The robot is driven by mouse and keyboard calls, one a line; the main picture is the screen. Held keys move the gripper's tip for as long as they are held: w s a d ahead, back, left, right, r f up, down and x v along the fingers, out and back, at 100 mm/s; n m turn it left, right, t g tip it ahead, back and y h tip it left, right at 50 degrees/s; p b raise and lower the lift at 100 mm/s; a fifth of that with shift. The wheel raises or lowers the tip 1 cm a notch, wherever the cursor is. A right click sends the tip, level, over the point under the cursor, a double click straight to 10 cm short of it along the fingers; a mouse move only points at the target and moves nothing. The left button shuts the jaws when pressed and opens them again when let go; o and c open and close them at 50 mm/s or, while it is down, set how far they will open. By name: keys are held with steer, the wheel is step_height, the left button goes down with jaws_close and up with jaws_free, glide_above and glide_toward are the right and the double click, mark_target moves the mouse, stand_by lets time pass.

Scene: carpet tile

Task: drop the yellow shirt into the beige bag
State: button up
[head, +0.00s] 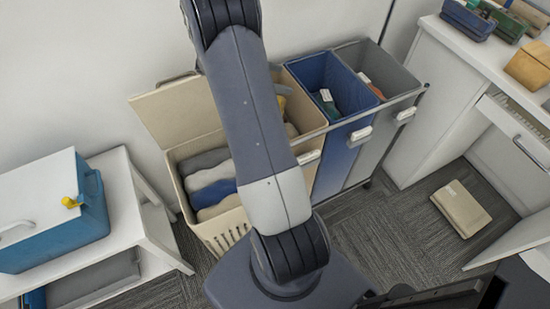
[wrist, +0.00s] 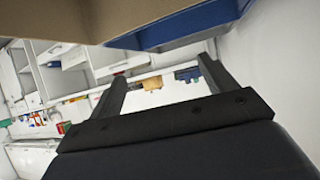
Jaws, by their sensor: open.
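The beige bag (head: 307,117) hangs at the left of a three-bag sorter in the head view, partly hidden behind my arm. A small yellowish patch (head: 281,103) shows inside it beside my arm; I cannot tell for sure that it is the yellow shirt. No other shirt-like yellow cloth is visible. My gripper (wrist: 160,70) is open in the wrist view, with nothing visible between its fingers. Beige and blue surfaces are close above the fingers there. The head view does not show my gripper.
A blue bag (head: 345,99) and a grey bag (head: 383,68) hang right of the beige one. An open-lidded beige hamper (head: 182,152) with folded cloths stands at left. A blue-and-white cooler (head: 60,215) sits on a white bench. A beige packet (head: 461,208) lies on the carpet.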

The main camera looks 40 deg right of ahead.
step_height(320, 180, up, 10)
steer(key=shift+b, duration=0.6)
step_height(320, 180, down, 10)
steer(key=shift+f+p, duration=0.1)
steer(key=shift+p, duration=0.6)
step_height(320, 180, up, 5)
steer(key=shift+r+p, duration=0.1)
steer(key=shift+p, duration=0.25)
